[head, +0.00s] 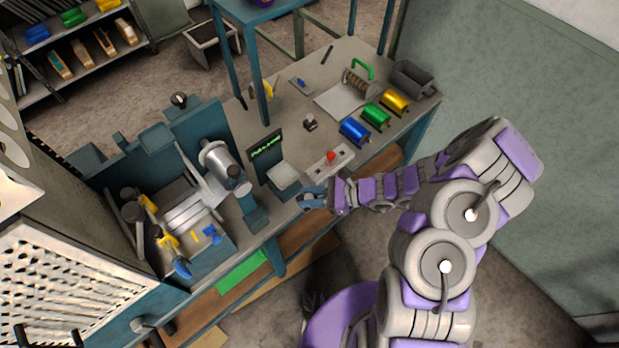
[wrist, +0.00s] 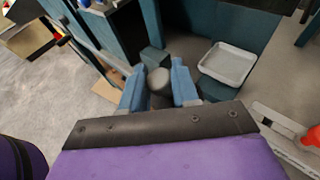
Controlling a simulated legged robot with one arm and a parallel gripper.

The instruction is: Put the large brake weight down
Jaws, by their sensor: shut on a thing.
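My gripper (head: 312,200) is at the front edge of the workbench, just below a small pale tray (head: 283,176). In the wrist view, its two blue fingers (wrist: 160,88) are shut on a dark grey, round-topped cylinder, which I take to be the large brake weight (wrist: 159,80). The weight sits between the fingers, close to the black palm plate. Its lower part is hidden, so I cannot tell whether it touches anything beneath. In the head view I cannot make the weight out. The pale tray (wrist: 229,64) lies to the right of the fingers in the wrist view.
A control box with a red button (head: 331,156) stands right of the tray. A dark display (head: 266,149) stands behind it. The foil machine (head: 190,200) fills the bench's left. Blue, green and gold rolls (head: 375,116) lie farther right. Some bare bench top (head: 300,105) shows.

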